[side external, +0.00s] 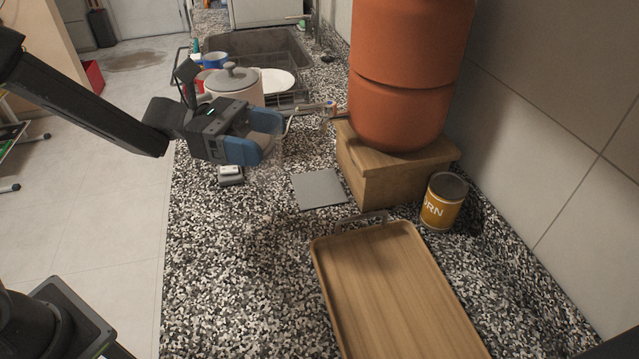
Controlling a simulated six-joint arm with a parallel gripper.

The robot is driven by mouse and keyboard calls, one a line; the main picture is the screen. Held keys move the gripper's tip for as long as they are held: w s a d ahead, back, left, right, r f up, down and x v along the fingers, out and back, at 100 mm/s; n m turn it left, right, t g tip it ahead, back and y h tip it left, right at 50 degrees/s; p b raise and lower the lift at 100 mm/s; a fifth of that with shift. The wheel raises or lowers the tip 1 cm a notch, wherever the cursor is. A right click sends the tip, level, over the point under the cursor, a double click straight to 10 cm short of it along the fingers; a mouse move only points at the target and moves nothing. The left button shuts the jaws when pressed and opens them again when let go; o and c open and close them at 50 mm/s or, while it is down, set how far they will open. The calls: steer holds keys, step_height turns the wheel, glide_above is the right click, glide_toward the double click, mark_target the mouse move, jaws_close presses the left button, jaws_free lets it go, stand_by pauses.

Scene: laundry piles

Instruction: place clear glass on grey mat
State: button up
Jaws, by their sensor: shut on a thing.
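My gripper (272,138), with blue fingers, is above the speckled counter, to the left of and a little beyond the grey mat. It is shut on the clear glass (277,158), which is see-through and shows only as a faint outline at the fingertips; its lower edge is hard to make out. The grey mat (319,189) is a flat, bare square on the counter, in front of the wooden stand's left side.
A terracotta water vessel (402,110) stands on a wooden stand (385,183), its tap pointing left near my gripper. A yellow can (442,203) and wooden tray (390,290) are nearer. A small white object (230,174), pot (234,85) and dish rack (290,98) are leftward.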

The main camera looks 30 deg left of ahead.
steer(key=w+a+f+n+t+y, duration=0.1)
steer(key=w+a+f+n+t, duration=0.15)
steer(key=a+f, duration=0.85)
steer(key=shift+t, duration=0.55)
steer(key=w+d, duration=1.2)
steer(key=shift+w+r, duration=0.25)
steer(key=shift+w+d+f, duration=0.1)
steer(key=shift+d+f, duration=0.05)
steer(key=shift+f, duration=0.75)
steer(key=shift+w+d+f, duration=0.1)
steer(key=shift+d+f, duration=0.05)
steer(key=shift+f, duration=0.7)
steer(key=shift+f, duration=0.15)
steer(key=o, duration=1.1)
